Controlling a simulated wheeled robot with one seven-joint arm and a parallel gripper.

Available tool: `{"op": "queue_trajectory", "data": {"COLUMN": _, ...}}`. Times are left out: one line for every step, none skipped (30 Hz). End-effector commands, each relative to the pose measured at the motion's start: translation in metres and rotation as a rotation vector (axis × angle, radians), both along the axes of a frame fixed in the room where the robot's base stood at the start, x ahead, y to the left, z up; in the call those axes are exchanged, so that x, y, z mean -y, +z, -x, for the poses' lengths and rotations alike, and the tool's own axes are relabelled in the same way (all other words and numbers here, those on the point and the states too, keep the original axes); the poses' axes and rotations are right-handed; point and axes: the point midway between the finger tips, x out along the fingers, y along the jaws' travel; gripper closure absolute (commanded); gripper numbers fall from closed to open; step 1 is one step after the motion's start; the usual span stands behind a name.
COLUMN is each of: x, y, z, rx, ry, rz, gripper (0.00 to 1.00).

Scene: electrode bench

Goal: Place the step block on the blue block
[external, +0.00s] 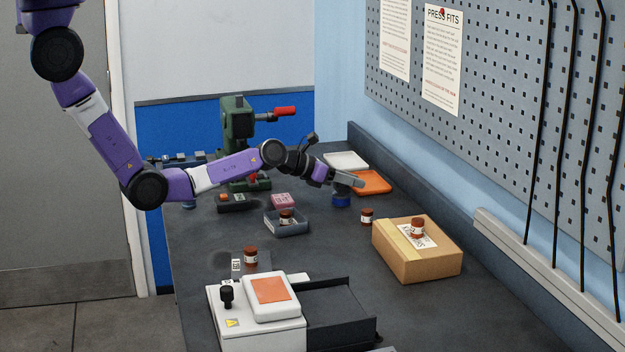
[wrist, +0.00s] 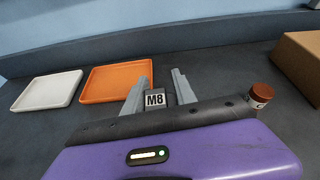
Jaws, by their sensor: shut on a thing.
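My gripper (external: 350,182) reaches over the far part of the dark bench. In the wrist view its two fingers (wrist: 160,82) stand apart with a small dark block marked M8 (wrist: 155,99) between them. I take this to be the step block, and the gripper is shut on it. In the external view the held block is mostly hidden by the fingers. A small blue block (external: 341,201) shows just below the gripper. I cannot tell whether the held block touches it. The blue block is hidden in the wrist view.
An orange tray (external: 372,183) and a white tray (external: 346,160) lie behind the gripper. A brown jar (external: 366,216) and a cardboard box (external: 423,258) stand to the right. A grey bin (external: 287,227) with a jar, a pink block (external: 283,200) and a green press (external: 236,135) are left.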

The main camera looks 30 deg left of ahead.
Motion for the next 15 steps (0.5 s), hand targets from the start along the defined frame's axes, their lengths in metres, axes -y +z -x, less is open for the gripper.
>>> {"op": "queue_trajectory", "data": {"x": 0.0003, "y": -0.0024, "z": -0.0006, "rx": 0.003, "ry": 0.001, "rz": 0.001, "gripper": 1.00}}
{"op": "queue_trajectory", "data": {"x": 0.0003, "y": -0.0037, "z": -0.0006, "rx": 0.004, "ry": 0.001, "rz": 0.002, "gripper": 1.00}}
{"op": "queue_trajectory", "data": {"x": 0.0004, "y": -0.0044, "z": -0.0006, "rx": 0.004, "ry": 0.001, "rz": 0.002, "gripper": 1.00}}
{"op": "queue_trajectory", "data": {"x": 0.0005, "y": -0.0044, "z": -0.0006, "rx": 0.004, "ry": 0.001, "rz": 0.002, "gripper": 1.00}}
{"op": "queue_trajectory", "data": {"x": 0.0005, "y": -0.0043, "z": -0.0005, "rx": 0.004, "ry": 0.001, "rz": 0.002, "gripper": 1.00}}
{"op": "queue_trajectory", "data": {"x": 0.0004, "y": -0.0041, "z": -0.0005, "rx": 0.004, "ry": 0.001, "rz": 0.002, "gripper": 1.00}}
{"op": "queue_trajectory", "data": {"x": 0.0004, "y": -0.0041, "z": -0.0005, "rx": 0.004, "ry": 0.001, "rz": 0.002, "gripper": 1.00}}
{"op": "queue_trajectory", "data": {"x": 0.0005, "y": -0.0040, "z": -0.0006, "rx": 0.004, "ry": 0.001, "rz": 0.002, "gripper": 1.00}}
{"op": "queue_trajectory", "data": {"x": 0.0005, "y": -0.0039, "z": -0.0006, "rx": 0.004, "ry": 0.001, "rz": 0.002, "gripper": 1.00}}
{"op": "queue_trajectory", "data": {"x": 0.0005, "y": -0.0041, "z": -0.0006, "rx": 0.004, "ry": 0.001, "rz": 0.002, "gripper": 1.00}}
{"op": "queue_trajectory", "data": {"x": 0.0004, "y": -0.0048, "z": -0.0006, "rx": 0.004, "ry": 0.001, "rz": 0.002, "gripper": 1.00}}
{"op": "queue_trajectory", "data": {"x": 0.0004, "y": -0.0059, "z": -0.0006, "rx": 0.004, "ry": 0.000, "rz": 0.002, "gripper": 1.00}}
{"op": "queue_trajectory", "data": {"x": 0.0005, "y": -0.0069, "z": -0.0005, "rx": 0.003, "ry": 0.000, "rz": 0.003, "gripper": 1.00}}
{"op": "queue_trajectory", "data": {"x": 0.0005, "y": -0.0077, "z": -0.0005, "rx": 0.003, "ry": 0.000, "rz": 0.003, "gripper": 1.00}}
{"op": "queue_trajectory", "data": {"x": 0.0003, "y": -0.0082, "z": -0.0001, "rx": 0.001, "ry": 0.000, "rz": 0.001, "gripper": 0.60}}
